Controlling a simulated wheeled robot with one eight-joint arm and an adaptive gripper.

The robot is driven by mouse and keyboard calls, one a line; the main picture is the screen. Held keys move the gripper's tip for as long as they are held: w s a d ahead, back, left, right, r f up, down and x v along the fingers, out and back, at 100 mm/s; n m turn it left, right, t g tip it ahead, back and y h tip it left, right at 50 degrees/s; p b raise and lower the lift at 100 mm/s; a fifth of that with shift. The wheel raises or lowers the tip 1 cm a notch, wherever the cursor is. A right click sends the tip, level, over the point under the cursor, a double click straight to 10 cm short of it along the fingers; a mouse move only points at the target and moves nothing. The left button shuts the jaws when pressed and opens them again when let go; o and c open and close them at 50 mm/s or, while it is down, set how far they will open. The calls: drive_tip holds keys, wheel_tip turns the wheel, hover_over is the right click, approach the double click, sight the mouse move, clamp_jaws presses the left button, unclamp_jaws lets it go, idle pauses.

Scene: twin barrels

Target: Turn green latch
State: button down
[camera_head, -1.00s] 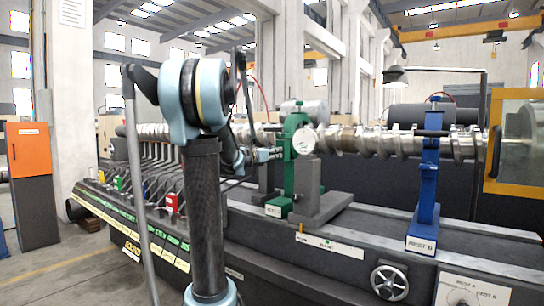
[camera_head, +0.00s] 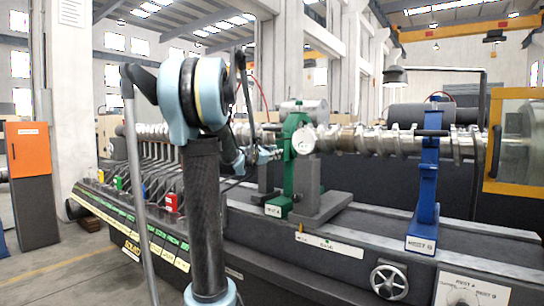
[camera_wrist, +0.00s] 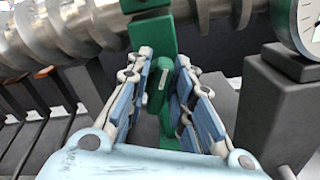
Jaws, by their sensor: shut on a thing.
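In the head view my gripper (camera_head: 274,154) meets the left side of the green rest (camera_head: 290,180). The latch itself is too small and covered to make out there.
A long crankshaft (camera_head: 375,142) runs across the machine behind the rest. A round dial gauge (camera_head: 304,140) and a dark grey block (camera_wrist: 276,110) stand close to the right. A blue rest (camera_head: 428,180) stands farther right.

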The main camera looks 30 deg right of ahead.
drive_tip(key=m, duration=0.6)
drive_tip(key=shift+s+f, duration=0.1)
drive_tip(key=m, duration=0.4)
drive_tip(key=shift+f+m, duration=0.15)
drive_tip(key=shift+m, duration=0.15)
drive_tip(key=shift+s+f+m, duration=0.1)
drive_tip(key=shift+m, duration=1.1)
drive_tip(key=shift+s, duration=0.1)
drive_tip(key=c, duration=1.6)
unclamp_jaws()
drive_tip(key=v, duration=1.1)
drive_tip(key=shift+a, duration=0.4)
drive_tip(key=shift+f, duration=0.1)
